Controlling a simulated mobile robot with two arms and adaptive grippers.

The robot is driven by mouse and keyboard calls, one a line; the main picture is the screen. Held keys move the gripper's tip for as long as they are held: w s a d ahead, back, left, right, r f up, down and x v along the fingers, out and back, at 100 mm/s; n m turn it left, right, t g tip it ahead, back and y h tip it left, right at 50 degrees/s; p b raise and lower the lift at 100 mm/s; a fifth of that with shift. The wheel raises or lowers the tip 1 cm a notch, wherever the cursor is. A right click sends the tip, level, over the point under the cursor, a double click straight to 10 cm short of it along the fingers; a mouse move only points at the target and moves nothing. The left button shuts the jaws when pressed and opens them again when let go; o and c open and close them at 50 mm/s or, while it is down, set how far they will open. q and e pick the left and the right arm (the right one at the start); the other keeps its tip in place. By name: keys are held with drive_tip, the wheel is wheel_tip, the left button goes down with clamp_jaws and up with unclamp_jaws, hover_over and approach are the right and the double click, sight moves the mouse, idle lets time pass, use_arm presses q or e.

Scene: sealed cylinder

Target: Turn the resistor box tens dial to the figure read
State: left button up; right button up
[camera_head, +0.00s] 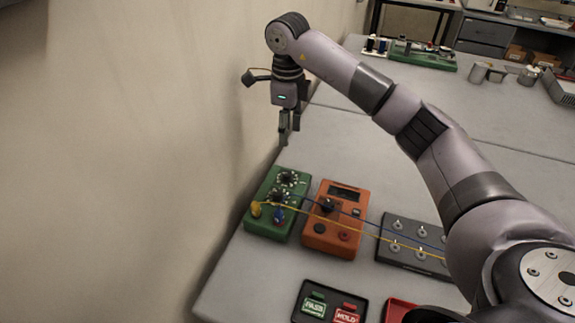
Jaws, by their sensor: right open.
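The green resistor box (262,224) stands at the left of the table, near the wall. It carries two dark dials, an upper dial (287,178) and a lower dial (279,197). Which one is the tens dial and where they point is too small to read. Yellow and blue plugs sit at its front. My right gripper (284,136) hangs pointing down above and beyond the box, apart from it. It is open and empty. My left gripper is out of view.
An orange meter (352,245) stands right of the green box. Yellow and blue leads run across it to a dark terminal block (381,255). A black tray (297,311) with PASS and HOLD tags is in front.

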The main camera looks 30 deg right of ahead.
sight(288, 174)
wheel_tip(288, 174, down, 14)
drive_tip(key=p, duration=0.4)
drive_tip(key=shift+w+d+f, duration=0.1)
drive_tip(key=shift+w+f, duration=0.05)
drive_tip(key=shift+f, duration=0.25)
drive_tip(key=shift+c, duration=0.4)
clamp_jaws()
